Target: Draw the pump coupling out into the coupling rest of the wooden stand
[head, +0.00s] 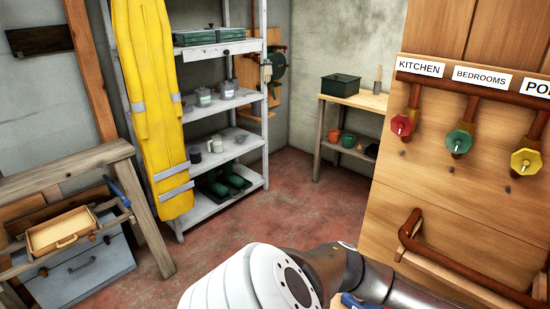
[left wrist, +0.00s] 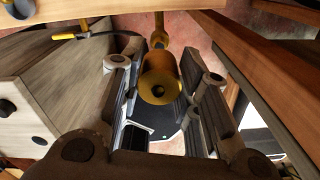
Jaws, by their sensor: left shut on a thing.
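A brass-coloured cylinder with a dark hole in its end, which looks like the pump coupling (left wrist: 160,84), shows in the left wrist view. My left gripper (left wrist: 163,70) is shut on it, one finger on each side. A narrower brass piece (left wrist: 159,38) shows beyond the cylinder; I cannot tell whether the two are joined. Wooden beams (left wrist: 255,62) run close on the right in that view. I cannot make out the coupling rest or tell whether these beams belong to the stand. The head view shows part of an arm of mine, but neither gripper.
A wooden panel (head: 400,205) at right carries a copper pipe (head: 440,83) with red, green and yellow valve handles. Metal shelves (head: 222,120) and a yellow suit (head: 150,100) stand behind. A wooden bench (head: 75,168) is at left. Red floor (head: 290,205) lies open between.

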